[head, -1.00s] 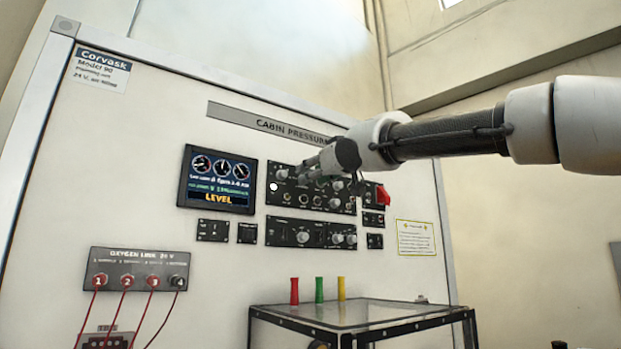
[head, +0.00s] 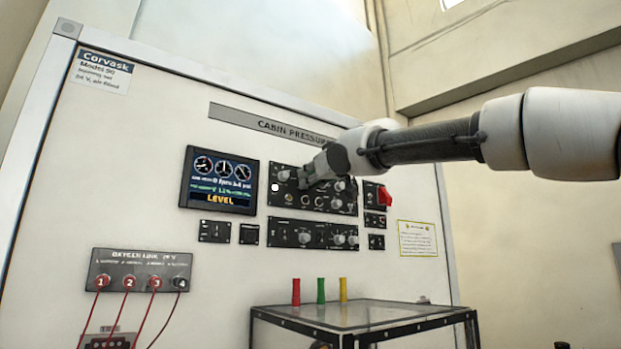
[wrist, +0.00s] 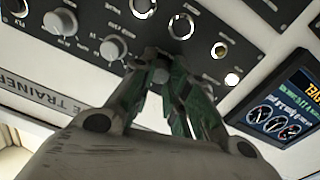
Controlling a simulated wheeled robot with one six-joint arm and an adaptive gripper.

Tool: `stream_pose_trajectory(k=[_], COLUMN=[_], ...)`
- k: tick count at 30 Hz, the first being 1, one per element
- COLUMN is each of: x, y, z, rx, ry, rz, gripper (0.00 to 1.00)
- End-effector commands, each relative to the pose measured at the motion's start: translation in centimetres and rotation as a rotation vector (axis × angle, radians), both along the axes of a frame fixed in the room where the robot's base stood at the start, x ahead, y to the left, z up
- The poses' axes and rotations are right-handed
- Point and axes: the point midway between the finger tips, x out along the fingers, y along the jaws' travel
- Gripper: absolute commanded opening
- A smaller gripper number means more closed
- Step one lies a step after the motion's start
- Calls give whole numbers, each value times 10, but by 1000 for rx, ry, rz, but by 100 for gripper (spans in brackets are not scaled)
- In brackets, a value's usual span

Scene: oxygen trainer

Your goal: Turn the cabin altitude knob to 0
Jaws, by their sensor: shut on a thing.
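My gripper (head: 304,183) reaches in from the right to the upper black control panel (head: 326,208). In the wrist view its green-padded fingers (wrist: 162,72) are closed around a small grey knob (wrist: 160,75) on that panel. I take this as the cabin altitude knob, but its label and pointer are hidden or too blurred to read. In the head view the gripper covers it. Two more grey knobs, a nearer one (wrist: 113,47) and a larger one (wrist: 60,22), stand in line with it in the wrist view.
A display (head: 220,180) reading LEVEL is left of the panel; its small figures are unclear. A lit white lamp (head: 275,187) is at the panel's left edge. A red switch (head: 385,195) is to the right. A glass-topped case (head: 365,314) stands below.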

Motion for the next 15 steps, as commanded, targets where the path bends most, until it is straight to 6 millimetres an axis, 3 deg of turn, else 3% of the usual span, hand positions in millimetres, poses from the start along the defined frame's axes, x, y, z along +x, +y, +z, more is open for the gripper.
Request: stream_pose_trajectory(k=[15], x=[0], y=[0], z=[0], rx=[-239], ry=[-163], rz=[0], gripper=[0])
